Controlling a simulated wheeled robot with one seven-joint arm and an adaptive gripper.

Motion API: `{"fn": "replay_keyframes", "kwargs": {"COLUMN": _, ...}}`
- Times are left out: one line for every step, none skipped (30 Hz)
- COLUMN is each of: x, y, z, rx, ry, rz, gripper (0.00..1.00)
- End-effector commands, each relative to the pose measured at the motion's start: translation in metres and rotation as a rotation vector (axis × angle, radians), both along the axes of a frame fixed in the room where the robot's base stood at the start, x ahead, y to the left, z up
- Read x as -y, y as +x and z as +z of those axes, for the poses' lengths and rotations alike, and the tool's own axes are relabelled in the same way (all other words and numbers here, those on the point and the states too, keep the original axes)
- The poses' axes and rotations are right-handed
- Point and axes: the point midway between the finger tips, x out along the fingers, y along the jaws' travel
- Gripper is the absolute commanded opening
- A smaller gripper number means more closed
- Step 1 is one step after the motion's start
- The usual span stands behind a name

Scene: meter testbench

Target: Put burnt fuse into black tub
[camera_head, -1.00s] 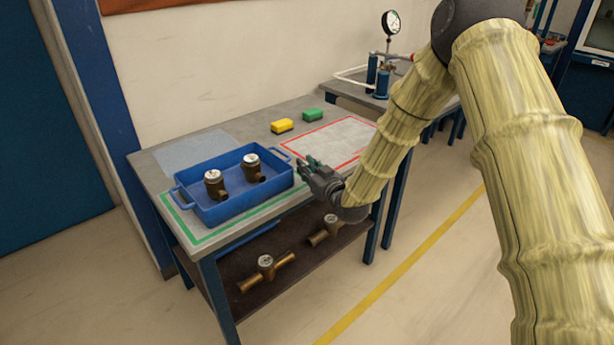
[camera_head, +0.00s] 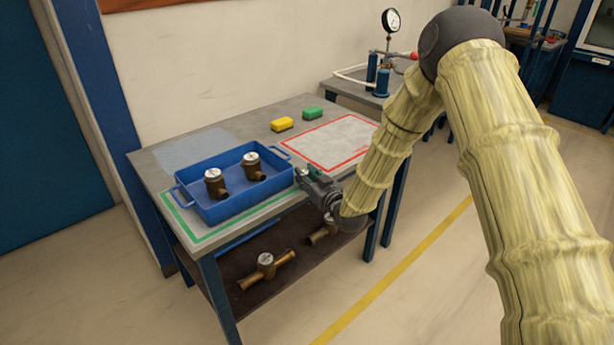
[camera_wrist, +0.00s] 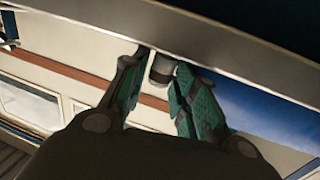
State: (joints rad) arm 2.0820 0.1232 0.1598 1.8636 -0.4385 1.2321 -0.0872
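My gripper (camera_head: 307,174) is at the front edge of the workbench, just right of the blue tray. In the wrist view its two teal-padded fingers (camera_wrist: 160,72) stand apart, with a small grey cylinder with a dark band (camera_wrist: 162,68) between their tips. I cannot tell whether the fingers press on it, or whether it is the burnt fuse. I can make out no black tub in either view.
The blue tray (camera_head: 213,215) holds two brass meters. A yellow block (camera_head: 282,125), a green block (camera_head: 313,113) and a red-outlined area (camera_head: 330,140) are on the bench (camera_head: 240,132). More brass meters (camera_head: 265,268) lie on the lower shelf.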

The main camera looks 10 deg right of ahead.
Motion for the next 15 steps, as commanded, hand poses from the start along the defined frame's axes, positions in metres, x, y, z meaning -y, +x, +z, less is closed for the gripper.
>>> {"fn": "replay_keyframes", "kwargs": {"x": 0.0, "y": 0.0, "z": 0.0, "rx": 0.0, "ry": 0.0, "rz": 0.0, "gripper": 0.29}}
{"fn": "replay_keyframes", "kwargs": {"x": 0.0, "y": 0.0, "z": 0.0, "rx": 0.0, "ry": 0.0, "rz": 0.0, "gripper": 0.29}}
{"fn": "replay_keyframes", "kwargs": {"x": 0.0, "y": 0.0, "z": 0.0, "rx": 0.0, "ry": 0.0, "rz": 0.0, "gripper": 0.29}}
{"fn": "replay_keyframes", "kwargs": {"x": 0.0, "y": 0.0, "z": 0.001, "rx": 0.0, "ry": 0.0, "rz": 0.0, "gripper": 0.29}}
{"fn": "replay_keyframes", "kwargs": {"x": 0.0, "y": 0.0, "z": 0.002, "rx": 0.0, "ry": 0.0, "rz": 0.0, "gripper": 0.29}}
{"fn": "replay_keyframes", "kwargs": {"x": 0.0, "y": 0.0, "z": 0.003, "rx": 0.0, "ry": 0.0, "rz": 0.0, "gripper": 0.29}}
{"fn": "replay_keyframes", "kwargs": {"x": 0.0, "y": 0.0, "z": 0.005, "rx": 0.0, "ry": 0.0, "rz": 0.0, "gripper": 0.29}}
{"fn": "replay_keyframes", "kwargs": {"x": 0.001, "y": -0.002, "z": 0.003, "rx": -0.001, "ry": 0.0, "rz": 0.0, "gripper": 0.29}}
{"fn": "replay_keyframes", "kwargs": {"x": 0.003, "y": -0.007, "z": 0.002, "rx": -0.002, "ry": 0.0, "rz": 0.0, "gripper": 0.29}}
{"fn": "replay_keyframes", "kwargs": {"x": 0.004, "y": -0.01, "z": 0.002, "rx": -0.002, "ry": 0.0, "rz": 0.0, "gripper": 0.29}}
{"fn": "replay_keyframes", "kwargs": {"x": 0.006, "y": -0.014, "z": 0.002, "rx": -0.002, "ry": 0.0, "rz": 0.0, "gripper": 0.29}}
{"fn": "replay_keyframes", "kwargs": {"x": 0.008, "y": -0.02, "z": 0.002, "rx": -0.003, "ry": 0.0, "rz": 0.0, "gripper": 0.29}}
{"fn": "replay_keyframes", "kwargs": {"x": 0.01, "y": -0.024, "z": 0.003, "rx": -0.001, "ry": 0.0, "rz": -0.001, "gripper": 0.29}}
{"fn": "replay_keyframes", "kwargs": {"x": 0.013, "y": -0.029, "z": 0.003, "rx": -0.001, "ry": 0.0, "rz": -0.001, "gripper": 0.29}}
{"fn": "replay_keyframes", "kwargs": {"x": 0.016, "y": -0.036, "z": 0.003, "rx": -0.002, "ry": -0.001, "rz": -0.001, "gripper": 0.29}}
